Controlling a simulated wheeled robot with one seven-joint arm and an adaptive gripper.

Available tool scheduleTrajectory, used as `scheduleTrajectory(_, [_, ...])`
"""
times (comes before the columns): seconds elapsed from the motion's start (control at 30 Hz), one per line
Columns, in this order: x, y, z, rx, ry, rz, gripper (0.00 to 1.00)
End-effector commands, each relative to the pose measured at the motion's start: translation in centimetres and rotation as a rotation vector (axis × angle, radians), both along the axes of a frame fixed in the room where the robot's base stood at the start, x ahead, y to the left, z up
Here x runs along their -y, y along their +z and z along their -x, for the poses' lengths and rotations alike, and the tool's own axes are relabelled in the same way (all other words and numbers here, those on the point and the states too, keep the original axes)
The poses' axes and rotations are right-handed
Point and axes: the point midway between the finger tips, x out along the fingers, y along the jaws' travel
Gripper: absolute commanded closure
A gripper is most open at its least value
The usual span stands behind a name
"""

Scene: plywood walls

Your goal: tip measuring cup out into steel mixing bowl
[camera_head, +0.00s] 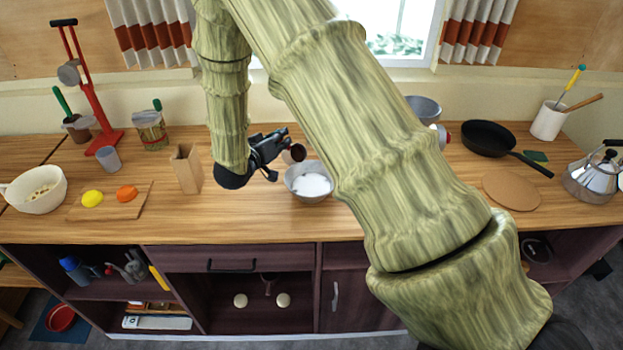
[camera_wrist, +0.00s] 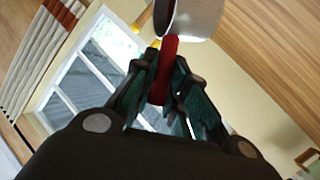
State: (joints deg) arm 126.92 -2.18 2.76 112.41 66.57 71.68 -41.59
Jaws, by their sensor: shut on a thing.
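The measuring cup (camera_wrist: 197,18) is a silver cup with a red handle (camera_wrist: 163,72). My gripper (camera_wrist: 166,88) is shut on that handle in the wrist view. In the head view, my gripper (camera_head: 274,148) is left of and above the steel bowl (camera_head: 291,184). The cup (camera_head: 296,153) shows there as a small dark round opening at the fingertips, tilted on its side over the bowl's back left rim. White contents lie in the steel bowl. I cannot tell whether anything is left in the cup.
A wooden block (camera_head: 187,170) stands left of my gripper. A cutting board (camera_head: 78,212) holds a lemon and an orange item, beside a white bowl (camera_head: 38,190). A grey bowl (camera_head: 425,108), black pan (camera_head: 487,138) and kettle (camera_head: 592,180) stand to the right. The counter front is clear.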

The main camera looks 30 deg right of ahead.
Motion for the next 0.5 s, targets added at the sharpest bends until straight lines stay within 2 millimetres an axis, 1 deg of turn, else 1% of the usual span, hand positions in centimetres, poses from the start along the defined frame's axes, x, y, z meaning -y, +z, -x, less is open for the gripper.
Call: scheduleTrajectory(0.5, [0.15, 0.34, 0.54, 0.068, 0.001, -0.02, 1.0])
